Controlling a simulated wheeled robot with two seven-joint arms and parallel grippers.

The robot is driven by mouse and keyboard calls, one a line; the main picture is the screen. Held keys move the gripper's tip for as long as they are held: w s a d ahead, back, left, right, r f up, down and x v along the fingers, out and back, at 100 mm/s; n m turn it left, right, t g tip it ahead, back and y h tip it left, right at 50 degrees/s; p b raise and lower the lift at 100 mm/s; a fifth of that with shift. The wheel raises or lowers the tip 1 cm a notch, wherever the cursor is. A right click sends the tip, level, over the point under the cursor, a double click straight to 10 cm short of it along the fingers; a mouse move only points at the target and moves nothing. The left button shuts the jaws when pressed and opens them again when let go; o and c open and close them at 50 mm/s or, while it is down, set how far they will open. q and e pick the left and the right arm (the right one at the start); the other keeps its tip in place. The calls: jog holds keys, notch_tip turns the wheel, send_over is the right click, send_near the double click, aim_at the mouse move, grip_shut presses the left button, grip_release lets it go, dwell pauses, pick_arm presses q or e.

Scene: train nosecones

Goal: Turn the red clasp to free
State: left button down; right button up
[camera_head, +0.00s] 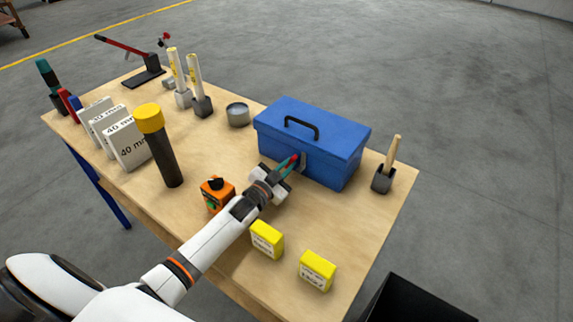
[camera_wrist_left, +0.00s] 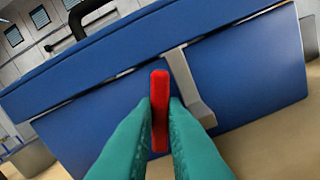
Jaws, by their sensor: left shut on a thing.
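A blue toolbox (camera_head: 320,137) with a black handle stands on the wooden table, its lid down. The red clasp (camera_wrist_left: 160,108) is at the toolbox's front, left of a grey metal latch strip (camera_wrist_left: 188,88) in the left wrist view. My left gripper (camera_head: 286,166) reaches the front of the toolbox. Its teal fingers (camera_wrist_left: 161,130) are shut on the red clasp, one on each side. The clasp stands close to upright in the left wrist view, and its lower part is partly between the fingers. My right gripper is not in view.
An orange device (camera_head: 217,194) stands left of my left gripper. Two yellow boxes (camera_head: 267,239) (camera_head: 318,270) stand near the front edge. A black cylinder with a yellow cap (camera_head: 160,145) and several white boxes are left. A brush in a holder (camera_head: 385,170) stands right of the toolbox.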

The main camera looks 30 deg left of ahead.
pick_arm(q)
jog(key=n, duration=0.4)
jog(key=shift+n, duration=0.3)
dwell(0.5)
jog(key=c, duration=1.5)
grip_release()
notch_tip(320, 180, up, 10)
jog(key=shift+f, duration=0.1)
